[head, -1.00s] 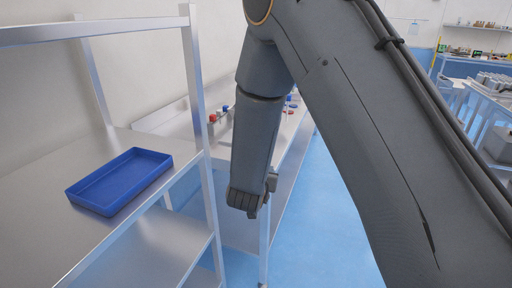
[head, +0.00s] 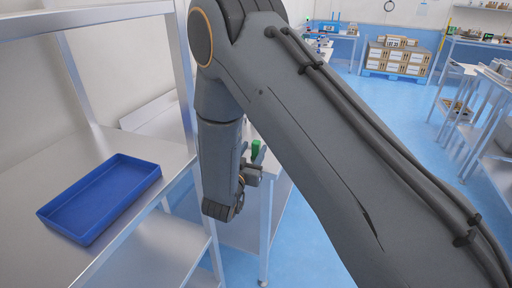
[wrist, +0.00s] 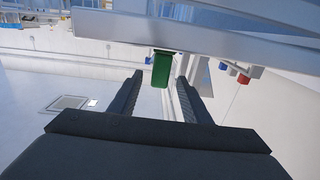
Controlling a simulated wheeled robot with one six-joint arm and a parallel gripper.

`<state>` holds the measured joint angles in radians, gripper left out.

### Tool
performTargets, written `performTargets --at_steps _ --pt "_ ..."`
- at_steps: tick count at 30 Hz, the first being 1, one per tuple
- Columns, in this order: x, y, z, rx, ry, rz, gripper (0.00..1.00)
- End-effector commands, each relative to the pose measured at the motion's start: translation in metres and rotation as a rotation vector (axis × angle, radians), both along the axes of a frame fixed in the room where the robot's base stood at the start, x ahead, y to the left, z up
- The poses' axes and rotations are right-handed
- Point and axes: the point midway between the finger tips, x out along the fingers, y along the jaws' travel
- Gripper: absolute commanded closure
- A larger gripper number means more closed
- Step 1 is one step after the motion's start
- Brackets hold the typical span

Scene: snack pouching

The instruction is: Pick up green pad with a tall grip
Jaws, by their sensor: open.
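The green pad (wrist: 162,72) shows in the wrist view as a small upright block with a darker top edge. It appears in the gap between my two fingertips, near their far ends. My gripper (wrist: 160,80) is open, with one finger on each side of the pad and a visible gap on both sides. In the head view, the green pad (head: 256,147) shows just above my gripper (head: 253,165), partly hidden behind it. I cannot tell how far the fingers reach along the pad.
A blue tray (head: 62,222) lies on the metal shelf (head: 150,150) at left, beside an upright post. In the wrist view, a red block (wrist: 243,79) and a blue block (wrist: 222,66) stand right of the pad. Blue floor lies open at right.

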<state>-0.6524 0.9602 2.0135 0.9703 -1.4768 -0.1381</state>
Motion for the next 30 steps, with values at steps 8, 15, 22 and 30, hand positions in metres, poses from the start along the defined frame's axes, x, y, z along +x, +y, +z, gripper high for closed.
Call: performTargets --at_steps 8,15,22,30 --pt "0.026 -0.010 0.000 0.001 0.001 -0.003 0.56" --pt "0.059 -0.019 -0.002 0.001 0.000 -0.002 0.56" --pt "0.069 -0.022 -0.004 0.001 0.002 0.000 0.56" --pt "0.069 -0.022 -0.004 0.001 0.002 0.000 0.78"
